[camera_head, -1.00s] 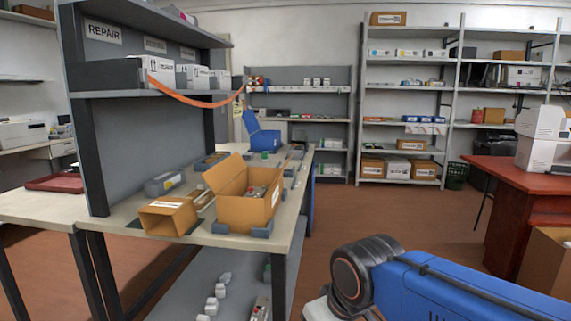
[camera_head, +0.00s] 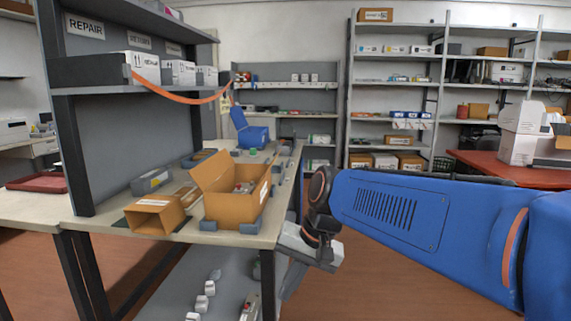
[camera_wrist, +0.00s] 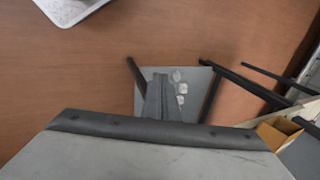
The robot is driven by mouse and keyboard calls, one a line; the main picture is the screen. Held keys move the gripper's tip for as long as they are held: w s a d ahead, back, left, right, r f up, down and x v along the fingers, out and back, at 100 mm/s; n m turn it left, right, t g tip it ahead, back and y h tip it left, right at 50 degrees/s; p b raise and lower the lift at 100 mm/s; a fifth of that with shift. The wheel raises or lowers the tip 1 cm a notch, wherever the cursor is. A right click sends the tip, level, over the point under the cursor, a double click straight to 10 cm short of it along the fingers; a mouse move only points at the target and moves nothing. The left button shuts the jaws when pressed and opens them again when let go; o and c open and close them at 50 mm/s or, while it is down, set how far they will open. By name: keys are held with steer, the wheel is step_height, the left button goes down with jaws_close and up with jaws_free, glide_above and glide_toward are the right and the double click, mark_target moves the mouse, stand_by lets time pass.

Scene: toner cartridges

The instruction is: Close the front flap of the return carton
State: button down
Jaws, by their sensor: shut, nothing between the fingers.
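The brown return carton (camera_head: 230,210) stands open on the workbench in the head view, with a label on its right side. One large flap (camera_head: 210,170) stands up and leans outward at its back left. I cannot tell which flap is the front one. Red and grey items show inside. My gripper (camera_head: 290,288) points down beside the bench's right edge, apart from the carton and lower than the bench top. In the wrist view my gripper (camera_wrist: 162,100) has its fingers together and empty. A piece of brown cardboard (camera_wrist: 275,133) shows there at the right.
Grey-blue blocks (camera_head: 208,226) sit at the carton's base. An open small box (camera_head: 154,214) lies left of it. A blue bin (camera_head: 252,135) stands farther back. A shelf with an orange strap (camera_head: 180,99) hangs above the bench. The floor aisle to the right is free.

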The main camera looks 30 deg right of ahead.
steer(key=w+d+r+m+t+y, duration=0.1)
steer(key=w+d+r+m+y, duration=0.3)
steer(key=w, duration=0.4)
steer(key=w+d+r+m+t+y, duration=0.1)
steer(key=w+d+r+m+y, duration=0.1)
steer(key=w+d+r+m, duration=0.55)
steer(key=w+d+r+m+t+y, duration=0.25)
steer(key=w+d, duration=0.25)
steer(key=d, duration=0.3)
steer(key=w+d+r+m+t+y, duration=0.2)
steer(key=w+d+r+m, duration=0.15)
steer(key=d, duration=0.55)
steer(key=r+x, duration=0.2)
steer(key=x, duration=1.1)
steer(key=shift+w+r, duration=0.15)
steer(key=shift+w, duration=0.3)
steer(key=shift+h, duration=0.25)
steer(key=shift+a+r, duration=0.15)
